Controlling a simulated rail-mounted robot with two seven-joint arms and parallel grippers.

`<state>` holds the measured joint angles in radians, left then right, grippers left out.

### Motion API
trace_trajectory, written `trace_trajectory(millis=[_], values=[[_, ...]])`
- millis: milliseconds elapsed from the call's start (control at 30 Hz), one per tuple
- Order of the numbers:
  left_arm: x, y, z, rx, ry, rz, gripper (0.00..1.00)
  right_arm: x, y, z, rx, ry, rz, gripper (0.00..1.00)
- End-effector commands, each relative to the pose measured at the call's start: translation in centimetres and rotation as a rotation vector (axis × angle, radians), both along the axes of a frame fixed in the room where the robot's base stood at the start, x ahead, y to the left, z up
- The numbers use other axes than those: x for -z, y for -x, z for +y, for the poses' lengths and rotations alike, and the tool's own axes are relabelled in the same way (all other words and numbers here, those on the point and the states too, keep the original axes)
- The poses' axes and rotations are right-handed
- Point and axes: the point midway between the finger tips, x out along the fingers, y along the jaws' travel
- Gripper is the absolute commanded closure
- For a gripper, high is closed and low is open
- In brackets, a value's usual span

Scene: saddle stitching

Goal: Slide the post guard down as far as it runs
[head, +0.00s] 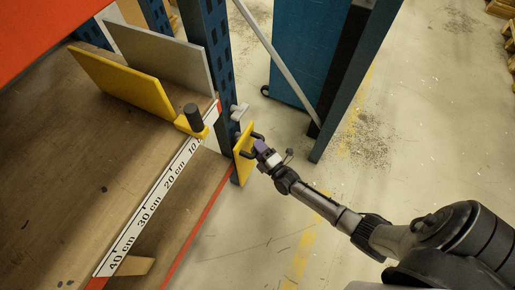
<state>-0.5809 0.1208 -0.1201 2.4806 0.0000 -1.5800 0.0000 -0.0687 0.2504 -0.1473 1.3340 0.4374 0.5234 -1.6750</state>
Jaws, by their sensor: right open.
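The post guard is a yellow plate (243,155) on the lower visible part of the blue perforated post (219,60), at the shelf's front corner. My right gripper (257,142) is at the guard's right side, close to its outer face. It is open. Whether its dark fingers touch the guard or a grip on it, I cannot tell. A small grey fitting (239,111) sticks out from the post just above the guard. The guard's lower end shows against the floor. My left gripper is not in view.
A wooden shelf (100,160) fills the left, with a white centimetre scale (150,205) along its front edge and a yellow slider with a black knob (193,117). Yellow and grey panels stand behind. A blue cabinet (300,50) stands beyond the post.

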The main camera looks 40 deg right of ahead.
Motion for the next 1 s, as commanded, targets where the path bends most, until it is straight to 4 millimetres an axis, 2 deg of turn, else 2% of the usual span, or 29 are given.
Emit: trace_trajectory(millis=[367,833,867,1000], values=[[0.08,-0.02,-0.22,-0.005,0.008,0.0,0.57,-0.1,-0.3,-0.01,0.0,-0.001,-0.001,0.53],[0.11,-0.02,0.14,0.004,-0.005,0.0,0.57,-0.08,-0.26,0.0,0.0,-0.001,-0.001,0.97],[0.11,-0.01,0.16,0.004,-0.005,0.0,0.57,-0.08,-0.26,0.0,0.0,-0.001,-0.001,1.0],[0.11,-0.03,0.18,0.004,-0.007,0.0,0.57,-0.09,-0.26,-0.01,0.0,-0.001,-0.001,1.0]])
